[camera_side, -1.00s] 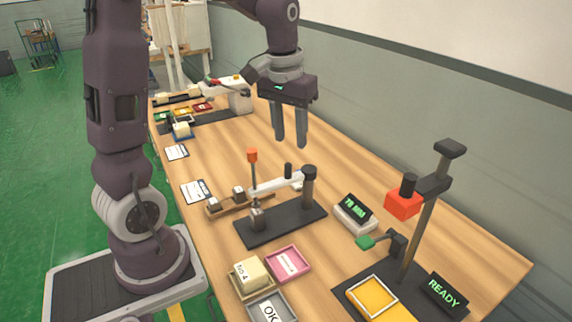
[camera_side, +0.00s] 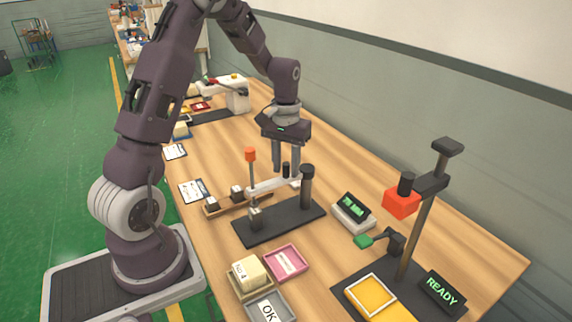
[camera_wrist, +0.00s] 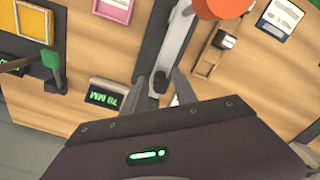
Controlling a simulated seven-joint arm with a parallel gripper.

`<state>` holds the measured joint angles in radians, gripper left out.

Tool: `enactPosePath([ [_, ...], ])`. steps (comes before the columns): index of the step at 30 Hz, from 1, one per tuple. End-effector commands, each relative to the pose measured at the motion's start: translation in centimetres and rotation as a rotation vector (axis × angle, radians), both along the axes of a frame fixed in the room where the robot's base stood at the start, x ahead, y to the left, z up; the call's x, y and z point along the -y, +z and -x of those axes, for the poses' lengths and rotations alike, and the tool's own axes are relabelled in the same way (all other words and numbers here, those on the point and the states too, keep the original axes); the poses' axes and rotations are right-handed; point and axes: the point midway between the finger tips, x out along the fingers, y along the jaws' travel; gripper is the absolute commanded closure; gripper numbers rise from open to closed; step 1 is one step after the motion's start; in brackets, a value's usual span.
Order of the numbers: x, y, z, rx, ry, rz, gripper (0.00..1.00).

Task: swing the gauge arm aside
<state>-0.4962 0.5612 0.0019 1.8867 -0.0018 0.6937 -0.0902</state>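The gauge arm (camera_side: 267,187) is a pale bar reaching left from a black post (camera_side: 306,188) on a dark base plate (camera_side: 280,224). It carries an orange-topped rod (camera_side: 250,172) over the base's left end and a short black peg (camera_side: 286,170) near the post. My gripper (camera_side: 286,174) is lowered at the peg, fingers pointing down. In the wrist view its fingers (camera_wrist: 158,78) stand apart, one on each side of the bar and the peg (camera_wrist: 160,84). Contact with either cannot be told. The orange knob (camera_wrist: 222,5) is cut off at the top there.
A wooden rack (camera_side: 225,204) with small dark-and-light blocks lies left of the gauge. A display reading 78 MM (camera_side: 353,207) stands to the right. Pink (camera_side: 286,263) and grey (camera_side: 270,308) trays and a cream No 4 block (camera_side: 249,271) are in front.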

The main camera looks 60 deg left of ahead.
Motion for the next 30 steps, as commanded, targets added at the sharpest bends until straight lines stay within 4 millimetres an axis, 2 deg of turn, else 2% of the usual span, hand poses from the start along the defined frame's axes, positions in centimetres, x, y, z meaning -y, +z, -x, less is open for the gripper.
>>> enactPosePath([
  [1,0.0,0.01,0.0,0.0,0.0,0.0,0.78],
  [4,0.01,0.03,0.01,0.0,0.0,0.0,0.98],
  [5,0.01,0.03,0.01,0.0,0.0,0.0,1.0],
  [30,0.02,0.09,0.0,0.0,0.0,0.0,1.0],
])
